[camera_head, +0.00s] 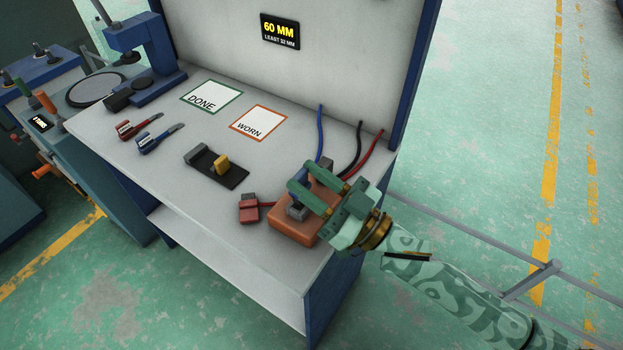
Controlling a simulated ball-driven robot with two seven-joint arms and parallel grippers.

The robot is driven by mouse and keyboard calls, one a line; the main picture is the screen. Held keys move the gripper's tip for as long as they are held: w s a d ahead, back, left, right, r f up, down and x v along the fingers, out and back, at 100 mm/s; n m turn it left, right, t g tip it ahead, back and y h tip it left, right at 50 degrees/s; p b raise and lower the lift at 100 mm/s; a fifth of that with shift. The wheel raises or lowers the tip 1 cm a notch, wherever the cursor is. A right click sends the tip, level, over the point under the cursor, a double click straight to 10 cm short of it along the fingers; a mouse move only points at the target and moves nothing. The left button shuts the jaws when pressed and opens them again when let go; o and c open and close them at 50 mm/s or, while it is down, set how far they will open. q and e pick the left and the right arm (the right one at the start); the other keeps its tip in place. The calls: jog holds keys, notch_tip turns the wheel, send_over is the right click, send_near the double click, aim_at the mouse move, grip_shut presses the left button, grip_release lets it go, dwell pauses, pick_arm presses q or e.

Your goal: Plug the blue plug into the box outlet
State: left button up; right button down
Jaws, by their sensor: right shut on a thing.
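The orange-brown box (284,222) sits near the right front edge of the bench, partly hidden by my right gripper. My right gripper (304,180) reaches in from the right, over the box, and is shut on the blue plug (325,176), which shows between its green fingers. A blue cable (319,135) runs from the back panel down towards the plug. A grey and dark-blue part (297,210) stands on the box beside the fingers. I cannot tell whether the plug touches the outlet, which the gripper hides. My left gripper is out of view.
A red plug (249,208) lies left of the box. Black (357,145) and red (367,155) cables come from the back panel.

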jog(key=shift+p, duration=0.3)
dwell(0.4)
jog(key=shift+f+b, duration=0.75)
jog(key=shift+f, duration=0.85)
jog(key=c, duration=0.9)
grip_release()
jog(key=shift+d, duration=0.1)
jog(key=p+v, duration=0.1)
jog(key=v, duration=1.5)
jog(key=shift+s, duration=0.2)
